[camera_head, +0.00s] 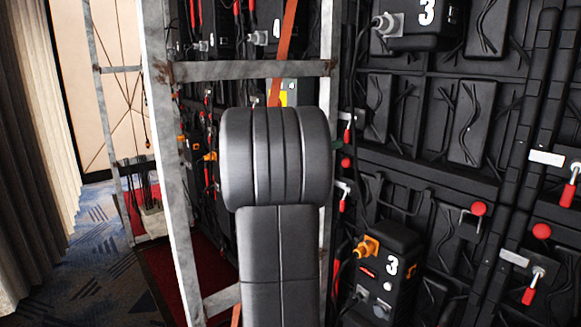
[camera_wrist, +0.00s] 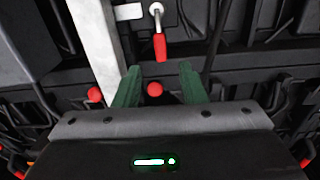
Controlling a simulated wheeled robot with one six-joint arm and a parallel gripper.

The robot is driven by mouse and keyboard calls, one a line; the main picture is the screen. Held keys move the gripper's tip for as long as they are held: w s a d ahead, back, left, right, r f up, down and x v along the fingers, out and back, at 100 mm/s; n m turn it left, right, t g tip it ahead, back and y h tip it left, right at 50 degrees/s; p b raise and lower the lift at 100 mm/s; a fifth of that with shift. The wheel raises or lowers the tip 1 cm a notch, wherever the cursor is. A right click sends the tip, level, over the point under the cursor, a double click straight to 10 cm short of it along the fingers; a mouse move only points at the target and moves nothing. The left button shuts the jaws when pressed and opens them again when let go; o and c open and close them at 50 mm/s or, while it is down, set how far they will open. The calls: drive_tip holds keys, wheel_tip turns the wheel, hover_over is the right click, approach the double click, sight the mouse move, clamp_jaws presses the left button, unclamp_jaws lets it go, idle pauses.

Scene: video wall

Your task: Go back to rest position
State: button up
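My gripper (camera_wrist: 158,88) shows in the wrist view as two green fingers standing apart with a gap between them. Nothing is held in the gap. A red round knob (camera_wrist: 155,89) and a red-handled latch (camera_wrist: 159,40) on the video wall's back show behind and beyond the fingers. In the head view my arm, grey and black, rises in the middle and hides most of my gripper; only a small bit of green shows at its right edge. The arm is in front of the metal frame and the wall panels.
The video wall's back (camera_head: 425,130) fills the right side, with black boxes marked 3 (camera_head: 388,275), cables and red-handled latches (camera_head: 568,190). A metal frame (camera_head: 250,70) stands close to my arm. A curtain (camera_head: 30,150) hangs at left; patterned carpet (camera_head: 90,240) there is open.

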sight(348, 137)
drive_tip(key=x, duration=0.8)
drive_tip(key=shift+w+d, duration=0.1)
drive_tip(key=shift+d, duration=0.1)
drive_tip(key=v, duration=1.4)
drive_tip(key=x, duration=1.4)
drive_tip(key=shift+w+d, duration=0.1)
drive_tip(key=shift+d, duration=0.05)
drive_tip(key=shift+s+r+n+p, duration=0.2)
drive_tip(key=shift+s+n+p, duration=0.25)
drive_tip(key=shift+n, duration=0.35)
drive_tip(key=shift+d+f+n, duration=0.1)
drive_tip(key=shift+d+n, duration=0.05)
drive_tip(key=shift+n, duration=0.15)
drive_tip(key=shift+s, duration=0.1)
